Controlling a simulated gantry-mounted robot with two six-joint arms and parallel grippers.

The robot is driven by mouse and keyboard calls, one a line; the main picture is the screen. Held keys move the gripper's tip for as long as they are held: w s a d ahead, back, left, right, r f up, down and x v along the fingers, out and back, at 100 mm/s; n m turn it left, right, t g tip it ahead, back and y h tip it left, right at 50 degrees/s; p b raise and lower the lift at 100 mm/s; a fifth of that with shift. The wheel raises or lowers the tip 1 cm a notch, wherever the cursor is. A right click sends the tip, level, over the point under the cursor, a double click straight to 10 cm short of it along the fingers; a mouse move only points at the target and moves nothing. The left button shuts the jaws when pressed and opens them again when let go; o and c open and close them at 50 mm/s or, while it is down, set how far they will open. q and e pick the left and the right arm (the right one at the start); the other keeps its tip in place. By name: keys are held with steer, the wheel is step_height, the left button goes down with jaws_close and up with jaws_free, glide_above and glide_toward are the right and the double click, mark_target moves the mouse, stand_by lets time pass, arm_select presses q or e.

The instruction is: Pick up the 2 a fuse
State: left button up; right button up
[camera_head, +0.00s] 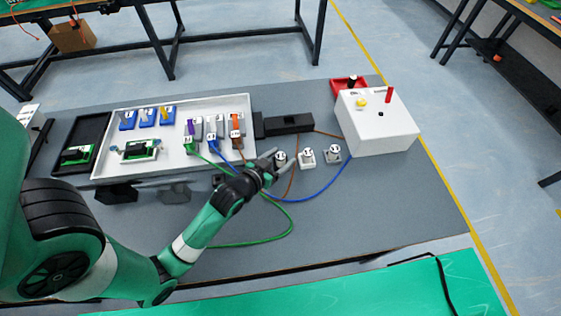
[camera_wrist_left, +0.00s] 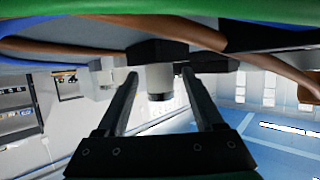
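Three small white pieces with dark markings stand in a row on the grey bench mat: a left one (camera_head: 280,157), a middle one (camera_head: 307,157) and a right one (camera_head: 333,153). They may be the fuses; I cannot read which is 2 A. My left gripper (camera_head: 274,162) is at the left piece, partly covering it. In the left wrist view its two dark fingers (camera_wrist_left: 159,82) are apart, with a white, dark-topped piece (camera_wrist_left: 159,80) visible between them. I see no contact with the fingers. My right gripper is not in view.
A white box (camera_head: 380,130) with a red lever stands right of the row, a red tray (camera_head: 342,82) behind it. A white tray (camera_head: 180,112) holding modules is at the left. Green (camera_head: 285,222) and blue (camera_head: 325,190) cables lie on the mat. The mat's right front is clear.

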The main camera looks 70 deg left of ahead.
mark_target(281, 155)
arm_select(q)
jaws_close()
steer(key=shift+r, duration=0.15)
steer(key=shift+r+p, duration=0.3)
step_height(281, 155, up, 3)
steer(key=shift+f+p, duration=0.15)
steer(key=shift+p, duration=0.8)
steer(key=r+p+v, duration=0.1)
steer(key=p+v, duration=0.2)
steer(key=v, duration=0.5)
steer(key=w+r+p+v, duration=0.1)
steer(key=r+p+v, duration=0.1)
steer(key=v, duration=0.6)
steer(key=shift+r+p, duration=0.2)
steer(key=shift+p, duration=0.6)
